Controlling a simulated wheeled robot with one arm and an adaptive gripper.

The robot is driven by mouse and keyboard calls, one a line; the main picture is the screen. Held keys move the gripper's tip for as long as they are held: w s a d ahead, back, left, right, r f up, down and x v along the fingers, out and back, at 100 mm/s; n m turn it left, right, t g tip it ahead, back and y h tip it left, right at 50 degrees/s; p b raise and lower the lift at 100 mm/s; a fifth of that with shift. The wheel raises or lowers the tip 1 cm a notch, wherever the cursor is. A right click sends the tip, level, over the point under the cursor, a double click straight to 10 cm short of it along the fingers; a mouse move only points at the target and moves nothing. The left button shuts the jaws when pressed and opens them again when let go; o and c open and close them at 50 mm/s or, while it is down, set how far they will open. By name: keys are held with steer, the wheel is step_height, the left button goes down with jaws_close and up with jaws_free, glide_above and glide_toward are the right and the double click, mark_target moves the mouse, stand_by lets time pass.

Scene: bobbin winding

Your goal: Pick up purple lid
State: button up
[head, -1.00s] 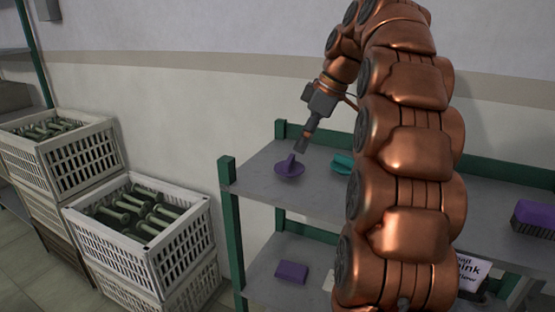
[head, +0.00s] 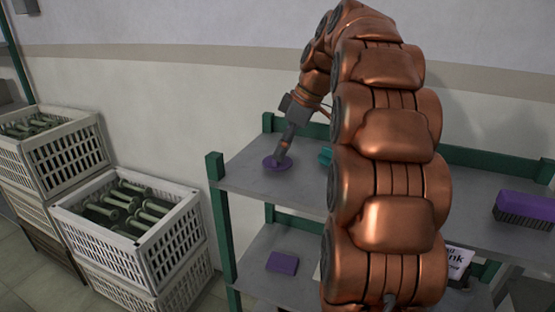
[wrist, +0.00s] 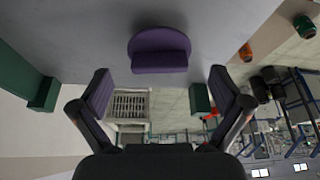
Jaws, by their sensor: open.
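The purple lid (head: 268,163) is a round disc lying on the upper grey shelf near its left end. In the wrist view the lid (wrist: 158,40) shows its upright flat handle (wrist: 160,62) facing the jaws. My gripper (head: 279,156) is right over the lid in the head view and hides part of it, including the handle. In the wrist view my gripper (wrist: 162,82) is open, one finger on each side, with the lid just beyond the fingertips and centred between them. Nothing is held. I cannot tell whether a finger touches the lid.
A teal object (head: 325,157) stands to the right of the lid, partly behind my arm. A purple brush (head: 524,207) lies farther right on the upper shelf. A purple block (head: 283,263) is on the lower shelf. Green posts (head: 216,200) edge the rack; white crates (head: 150,240) of bobbins stand left.

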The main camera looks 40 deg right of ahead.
mark_target(271, 164)
steer(key=shift+p+x, duration=0.7)
steer(key=shift+x, duration=1.1)
steer(key=c, duration=0.8)
